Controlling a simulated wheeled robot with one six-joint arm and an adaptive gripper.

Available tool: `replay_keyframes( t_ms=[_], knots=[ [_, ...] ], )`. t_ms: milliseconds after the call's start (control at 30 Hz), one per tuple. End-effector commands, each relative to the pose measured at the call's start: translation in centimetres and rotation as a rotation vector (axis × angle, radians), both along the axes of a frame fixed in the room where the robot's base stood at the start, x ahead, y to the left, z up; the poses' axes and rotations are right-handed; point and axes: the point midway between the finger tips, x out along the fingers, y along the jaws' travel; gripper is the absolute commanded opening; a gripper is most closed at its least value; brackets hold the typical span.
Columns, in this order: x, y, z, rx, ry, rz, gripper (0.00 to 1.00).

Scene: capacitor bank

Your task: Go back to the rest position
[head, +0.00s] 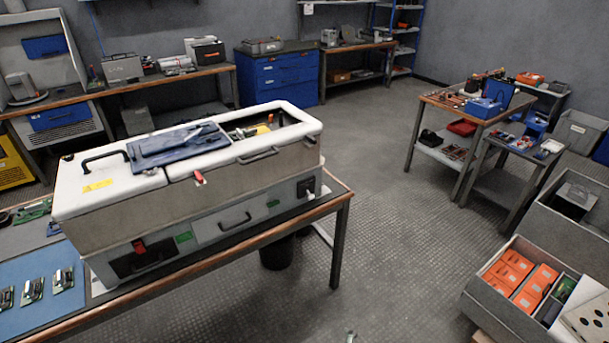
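The capacitor bank (190,190) is a long white and grey case on a wood-edged workbench (335,200) at the left. A dark blue panel (178,145) lies on its top. Beside the panel, the right part of the top is open, with yellow and dark parts (262,128) partly visible inside. A red tab (199,178) shows on the upper front edge and a red switch (139,246) on the lower front. My gripper is not in view, so its state and any load are hidden.
A blue mat (35,290) with small circuit boards lies on the bench's left end. A black bin (277,252) stands under the bench. Tool tables (455,105) and grey crates (500,300), one with orange boxes, are at the right. The middle floor (385,215) is clear.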

Motion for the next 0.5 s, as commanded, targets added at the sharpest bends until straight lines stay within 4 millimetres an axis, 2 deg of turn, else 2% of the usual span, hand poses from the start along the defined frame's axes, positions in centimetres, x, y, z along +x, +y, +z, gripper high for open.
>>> replay_keyframes(
  t_ms=[33,267,500],
  knots=[
    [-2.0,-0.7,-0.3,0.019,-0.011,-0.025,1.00],
    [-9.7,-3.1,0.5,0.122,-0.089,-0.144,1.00],
    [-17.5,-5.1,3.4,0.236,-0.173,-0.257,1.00]
  ],
)
